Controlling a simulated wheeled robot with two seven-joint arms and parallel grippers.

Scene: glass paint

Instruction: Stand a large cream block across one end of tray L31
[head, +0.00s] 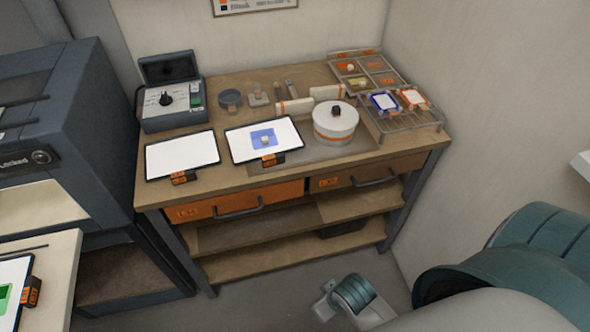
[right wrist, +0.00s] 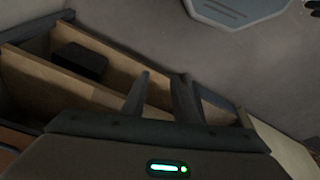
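Two dark-rimmed white trays lie on the wooden bench: a blank left tray (head: 181,154) and a right tray (head: 289,134) with a blue patch and a small pale block on it. Part of a third tray (head: 12,270) with a green patch shows at the lower left. Their tags are too small to read, so I cannot tell which is L31. Two cream blocks with orange bands, a left one (head: 294,107) and a right one (head: 327,92), stand at the bench's back. My right gripper (right wrist: 160,97) is empty, fingers apart, near the bench's shelves. My left gripper is out of view.
A white round pot (head: 335,123) stands right of the right tray, in front of the blocks. A wire rack (head: 406,122) holds blue and orange framed pieces. A control box (head: 171,102) is at the back left. Drawers (head: 236,203) and shelves (head: 290,238) are below.

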